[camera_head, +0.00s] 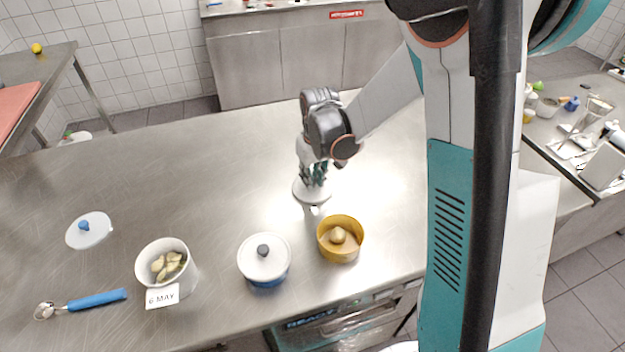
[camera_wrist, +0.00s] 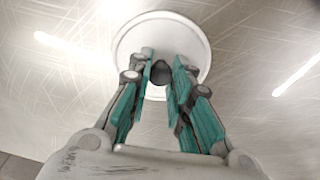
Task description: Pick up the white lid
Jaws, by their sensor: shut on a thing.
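A round white lid (camera_head: 303,194) with a dark knob is on or just above the steel table, behind the yellow bowl. My gripper (camera_head: 316,179) points down over this lid, and its fingers are closed on the knob. In the wrist view the lid (camera_wrist: 196,38) lies under the fingers, with the dark knob between the fingertips (camera_wrist: 162,74). I cannot tell whether the lid touches the table. A second white lid with a blue knob (camera_head: 95,236) lies at the left. A third white lid with a dark knob (camera_head: 276,262) covers a blue pot (camera_head: 268,283).
A yellow bowl (camera_head: 359,247) with a potato-like item stands in front of my gripper. A white bowl (camera_head: 146,252) with food pieces has a "6 MAY" card (camera_head: 162,296). A blue-handled scoop (camera_head: 97,300) lies front left. The table's (camera_head: 190,165) middle and back left are clear.

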